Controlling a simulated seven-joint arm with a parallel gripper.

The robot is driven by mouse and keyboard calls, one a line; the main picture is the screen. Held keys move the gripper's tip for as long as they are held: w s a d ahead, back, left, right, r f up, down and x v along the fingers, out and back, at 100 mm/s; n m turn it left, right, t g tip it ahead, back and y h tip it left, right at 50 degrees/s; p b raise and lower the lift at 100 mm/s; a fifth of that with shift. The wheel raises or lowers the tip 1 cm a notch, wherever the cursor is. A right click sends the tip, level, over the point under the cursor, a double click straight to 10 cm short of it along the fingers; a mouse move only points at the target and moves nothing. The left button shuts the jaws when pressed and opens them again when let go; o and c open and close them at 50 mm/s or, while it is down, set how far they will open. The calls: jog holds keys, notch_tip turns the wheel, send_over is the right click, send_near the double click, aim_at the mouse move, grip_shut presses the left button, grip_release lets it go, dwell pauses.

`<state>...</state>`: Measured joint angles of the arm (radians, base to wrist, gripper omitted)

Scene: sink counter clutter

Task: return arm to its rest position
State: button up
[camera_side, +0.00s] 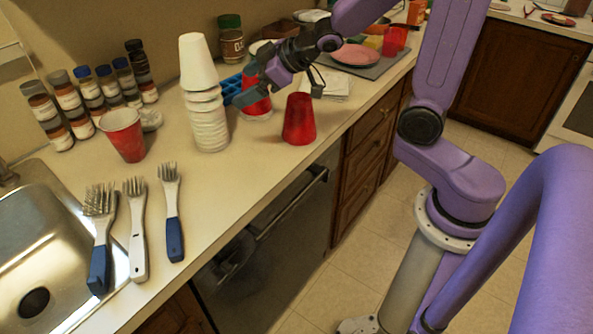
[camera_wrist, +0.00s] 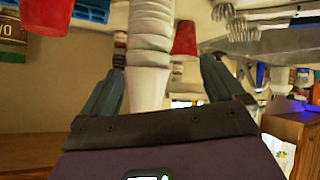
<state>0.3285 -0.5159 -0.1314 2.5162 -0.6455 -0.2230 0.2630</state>
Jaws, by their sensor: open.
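My purple arm reaches over the counter from the right in the side view. My gripper (camera_side: 279,80) is above the counter, between the stack of white cups (camera_side: 207,120) and the upside-down red cup (camera_side: 299,120). In the wrist view its two fingers (camera_wrist: 165,90) stand wide apart. The white cup stack (camera_wrist: 150,50) shows between them there, but in the side view it stands to the left of the gripper and apart from it. I see nothing held. Another red cup (camera_side: 254,101) is partly hidden behind the gripper.
A red cup (camera_side: 123,134) stands left of the white stack, near several spice jars (camera_side: 98,92). Three brushes (camera_side: 137,228) lie beside the metal sink (camera_side: 45,250). The floor (camera_side: 350,250) beside the counter is clear.

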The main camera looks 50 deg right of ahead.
jog(key=s+f+n+g+h, duration=0.1)
jog(key=s+g, duration=0.4)
jog(key=s, duration=1)
jog(key=s+f+n+g+h, duration=0.2)
jog(key=s+f+n+g, duration=0.1)
jog(key=s, duration=1.2)
jog(key=shift+s+a+f+n+g, duration=0.15)
jog(key=shift+a+f+n+g, duration=0.15)
jog(key=shift+n+g, duration=0.55)
